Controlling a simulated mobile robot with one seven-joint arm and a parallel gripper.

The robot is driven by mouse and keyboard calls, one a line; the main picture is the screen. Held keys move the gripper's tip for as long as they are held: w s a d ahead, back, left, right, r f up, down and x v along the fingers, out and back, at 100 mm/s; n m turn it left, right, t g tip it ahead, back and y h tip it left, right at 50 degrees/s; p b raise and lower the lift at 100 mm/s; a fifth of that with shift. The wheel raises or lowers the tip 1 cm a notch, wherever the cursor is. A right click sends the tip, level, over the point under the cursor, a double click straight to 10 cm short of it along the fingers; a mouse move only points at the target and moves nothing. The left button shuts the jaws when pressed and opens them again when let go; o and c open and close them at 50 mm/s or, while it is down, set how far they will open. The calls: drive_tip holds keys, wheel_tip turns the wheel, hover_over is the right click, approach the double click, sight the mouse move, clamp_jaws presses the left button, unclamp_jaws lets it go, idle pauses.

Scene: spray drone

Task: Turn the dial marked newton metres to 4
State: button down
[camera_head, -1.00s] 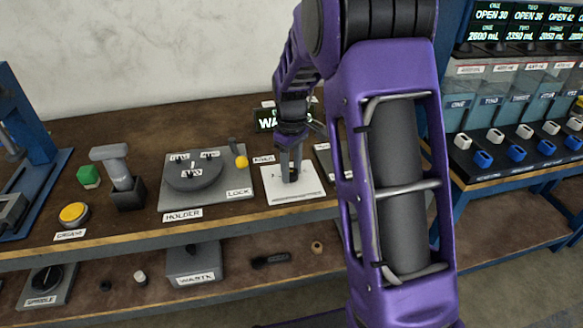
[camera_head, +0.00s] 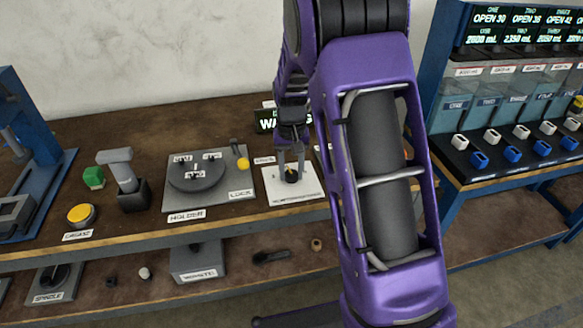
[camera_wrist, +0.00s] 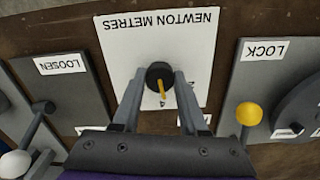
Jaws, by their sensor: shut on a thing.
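The dial (camera_wrist: 159,77) is a round black knob with a yellow pointer, on a white plate (camera_wrist: 120,45) marked NEWTON METRES, upside down in the wrist view. The pointer lies toward the bottom of that view, between my fingers. A small mark shows beside the right finger; I cannot read it surely. My gripper (camera_wrist: 161,76) has one fingertip at each side of the dial and is shut on it. In the head view, my gripper (camera_head: 291,172) reaches down to the dial (camera_head: 291,177) on its white plate (camera_head: 307,192). The fingers hide part of the scale.
The holder plate (camera_head: 240,203) with a round disc and yellow-knobbed LOCK lever (camera_head: 242,164) stands left of the dial. In the wrist view, the LOOSEN plate (camera_wrist: 75,85) with a white-knobbed lever (camera_wrist: 15,163) is on the other side. Blue-framed dispensers (camera_head: 480,130) stand at right.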

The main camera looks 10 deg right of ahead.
sight(291, 173)
drive_tip(key=shift+r+m, duration=0.1)
drive_tip(key=shift+m, duration=0.6)
drive_tip(key=shift+w, duration=0.1)
drive_tip(key=shift+c, duration=2.2)
unclamp_jaws()
wheel_tip(291, 173, up, 17)
drive_tip(key=p, duration=0.2)
drive_tip(key=shift+r, duration=0.15)
drive_tip(key=shift+r, duration=0.1)
